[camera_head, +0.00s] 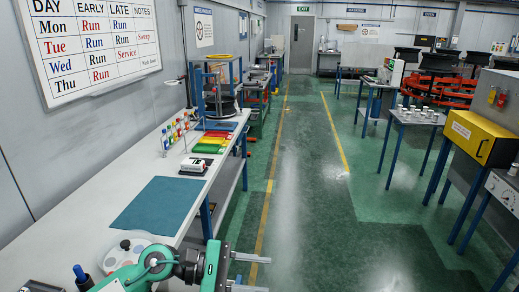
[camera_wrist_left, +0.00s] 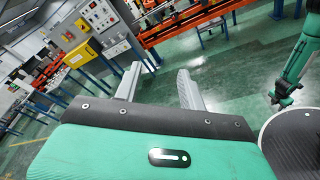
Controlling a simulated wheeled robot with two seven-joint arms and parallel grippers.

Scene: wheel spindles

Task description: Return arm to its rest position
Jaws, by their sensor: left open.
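My left arm comes in at the bottom left of the head view, green and dark grey. My left gripper (camera_head: 252,273) is open and empty, with its two pale fingers pointing right, past the workbench edge and over the green floor. In the left wrist view the same gripper (camera_wrist_left: 158,85) shows its two grey fingers apart with nothing between them. My right gripper is not in the head view. A green arm part of mine (camera_wrist_left: 296,62) shows at the right of the left wrist view, but no right gripper can be made out there.
A long white workbench (camera_head: 70,220) runs along the left wall, with a blue mat (camera_head: 158,205) and a round pale tray (camera_head: 140,245) close to my arm. A yellow box (camera_head: 478,135) stands on a blue-legged stand at right. The floor aisle (camera_head: 310,200) is clear.

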